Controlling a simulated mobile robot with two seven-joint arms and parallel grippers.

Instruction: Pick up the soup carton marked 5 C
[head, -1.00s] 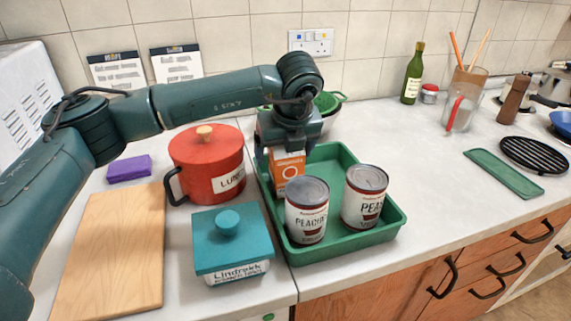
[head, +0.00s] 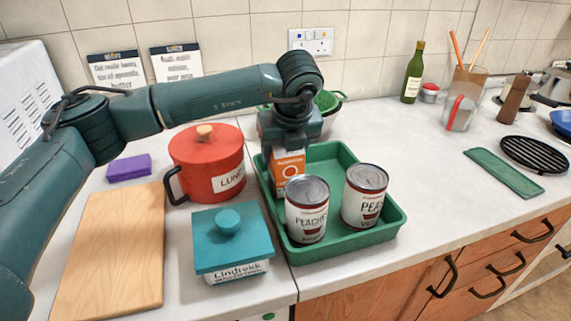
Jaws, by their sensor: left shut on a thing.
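An orange and white carton (head: 291,166) stands upright in the green tray (head: 345,157), behind the peaches can (head: 307,215). The can hides its lower part. I cannot read a 5 C mark on it at this size. My left gripper (head: 287,152) points down from above and is shut on the upper part of the carton. I cannot tell whether the carton's base touches the tray. My right gripper is not in view.
A peas can (head: 364,197) stands beside the peaches can in the tray. A red pot (head: 205,165), a teal-lidded dish (head: 232,240) and a wooden board (head: 112,250) are to the left. A green colander (head: 329,103) is behind the gripper.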

